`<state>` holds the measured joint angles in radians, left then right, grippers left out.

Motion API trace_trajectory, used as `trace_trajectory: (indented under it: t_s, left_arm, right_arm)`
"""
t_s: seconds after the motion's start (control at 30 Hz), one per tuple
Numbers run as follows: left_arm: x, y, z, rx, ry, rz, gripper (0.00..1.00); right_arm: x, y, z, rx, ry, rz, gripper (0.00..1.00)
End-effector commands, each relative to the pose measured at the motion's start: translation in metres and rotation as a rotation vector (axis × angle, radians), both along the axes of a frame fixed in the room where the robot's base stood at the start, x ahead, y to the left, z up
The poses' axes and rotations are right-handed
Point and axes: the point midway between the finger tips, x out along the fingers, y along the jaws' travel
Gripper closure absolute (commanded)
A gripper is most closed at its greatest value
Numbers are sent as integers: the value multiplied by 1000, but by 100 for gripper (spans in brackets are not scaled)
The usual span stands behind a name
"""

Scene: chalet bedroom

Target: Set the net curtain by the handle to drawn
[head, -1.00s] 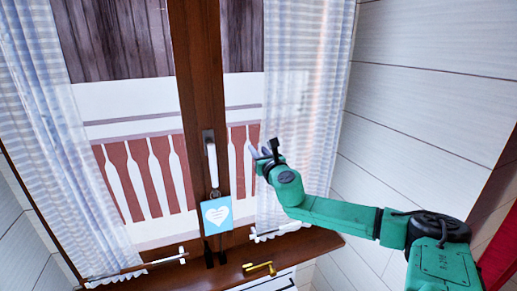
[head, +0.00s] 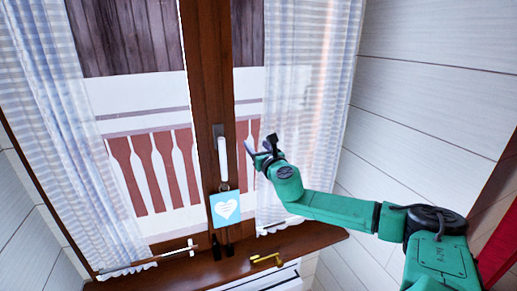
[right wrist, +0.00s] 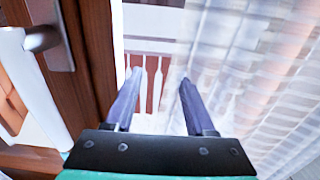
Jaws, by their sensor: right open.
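A sheer checked net curtain (head: 312,110) hangs over the right part of the window, its left edge a little right of the wooden middle post. A second net curtain (head: 50,130) hangs at the left; the glass between is uncovered. A thin rod (head: 150,260) with a pale end lies across the left curtain's foot; a short pale piece shows at the right curtain's foot (head: 278,228). My right gripper (head: 259,152) is open in front of the right curtain's left edge. In the right wrist view, nothing is between its fingers (right wrist: 158,92), and the curtain (right wrist: 255,90) lies beyond the right finger. My left gripper is not in view.
A white window handle (head: 222,158) is on the middle post (head: 210,80), just left of my right gripper. A pale plank wall (head: 430,120) is at right.

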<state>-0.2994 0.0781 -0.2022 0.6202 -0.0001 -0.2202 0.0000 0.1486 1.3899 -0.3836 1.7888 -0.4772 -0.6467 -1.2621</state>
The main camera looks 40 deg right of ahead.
Motion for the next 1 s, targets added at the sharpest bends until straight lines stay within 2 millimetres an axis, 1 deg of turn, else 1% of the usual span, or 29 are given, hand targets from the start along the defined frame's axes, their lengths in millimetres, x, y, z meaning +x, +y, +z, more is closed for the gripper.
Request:
trace_trajectory:
  t_s: [0.17,0.37,0.43,0.57,0.6,0.67,0.8,0.9,1.0]
  left_arm:
    - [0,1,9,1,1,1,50]
    - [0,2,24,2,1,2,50]
    - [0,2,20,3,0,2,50]
    - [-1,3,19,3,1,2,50]
    - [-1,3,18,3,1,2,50]
    - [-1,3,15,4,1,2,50]
    - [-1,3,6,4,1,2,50]
    - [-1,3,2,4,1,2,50]
    - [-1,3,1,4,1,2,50]
  right_arm:
    - [-8,1,3,-9,7,-6,45]
    - [-27,9,4,-10,7,2,45]
    - [-33,15,1,-10,4,8,45]
    - [-50,19,0,-9,3,5,45]
    - [-56,20,1,-10,2,1,45]
    - [-71,27,0,-9,1,5,45]
    - [-108,38,-2,-4,-1,1,45]
    - [-126,45,-2,-5,0,2,45]
    - [-135,48,-1,-2,1,0,45]
